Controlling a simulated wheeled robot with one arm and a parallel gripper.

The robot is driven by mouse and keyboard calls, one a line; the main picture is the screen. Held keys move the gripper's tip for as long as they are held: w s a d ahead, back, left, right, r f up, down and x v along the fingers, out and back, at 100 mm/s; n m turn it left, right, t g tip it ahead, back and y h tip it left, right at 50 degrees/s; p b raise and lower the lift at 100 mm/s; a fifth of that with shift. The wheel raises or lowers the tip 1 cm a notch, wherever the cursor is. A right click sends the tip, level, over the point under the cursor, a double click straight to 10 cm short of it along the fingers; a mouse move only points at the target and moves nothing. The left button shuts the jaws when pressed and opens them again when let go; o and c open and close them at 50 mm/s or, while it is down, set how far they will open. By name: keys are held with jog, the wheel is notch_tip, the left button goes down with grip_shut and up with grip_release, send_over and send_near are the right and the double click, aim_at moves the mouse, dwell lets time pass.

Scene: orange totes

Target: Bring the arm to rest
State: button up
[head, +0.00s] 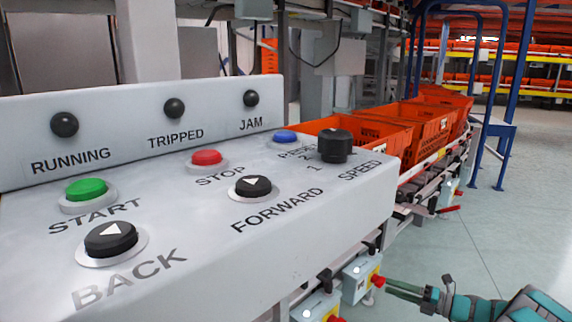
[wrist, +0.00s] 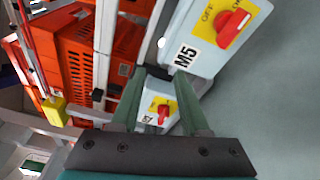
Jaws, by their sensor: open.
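My gripper (head: 391,287) shows at the lower right of the head view, reaching in from the right on my teal and black arm. Its green fingers point left, close in the picture to the red knob of a grey switch box (head: 362,276). I cannot tell whether they touch it. In the wrist view my gripper (wrist: 158,80) has its two green fingers apart, with nothing held between them. A switch box with a yellow plate and red knob (wrist: 162,113) shows beyond the gap. The M5 switch box (wrist: 205,35) is just above and to the right.
A grey control panel (head: 330,215) with START, STOP, BACK and FORWARD buttons fills the left of the head view. Orange totes (head: 432,128) stand in a row on the conveyor behind it. Blue posts (head: 518,100) stand at the right. Open floor (head: 505,235) lies right of the conveyor.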

jog(key=s+a+r+n+g, duration=0.3)
jog(key=a+r+n, duration=0.2)
jog(key=a, duration=0.3)
jog(key=s+a+r+n+g, duration=0.35)
jog(key=a+r+n, duration=0.2)
jog(key=a, duration=0.25)
jog(key=s+a+r+n+g+h, duration=0.2)
jog(key=s+a+n, duration=0.3)
jog(key=s, duration=0.1)
jog(key=s+a+r+n+g+h, duration=0.1)
jog(key=s+a+r+n+g, duration=0.15)
jog(key=s+a+n, duration=0.35)
jog(key=s+n+g+h, duration=0.2)
jog(key=s+n+h, duration=0.55)
jog(key=s, duration=0.85)
jog(key=s+d+r+n+t+h+p, duration=0.1)
jog(key=s+d+n+h+p, duration=0.2)
jog(key=s+d+n, duration=0.6)
jog(key=s+n+h, duration=0.1)
jog(key=s, duration=0.2)
jog(key=shift+s+d+r+t, duration=0.25)
jog(key=shift+s+d+t, duration=0.05)
jog(key=shift+s, duration=0.1)
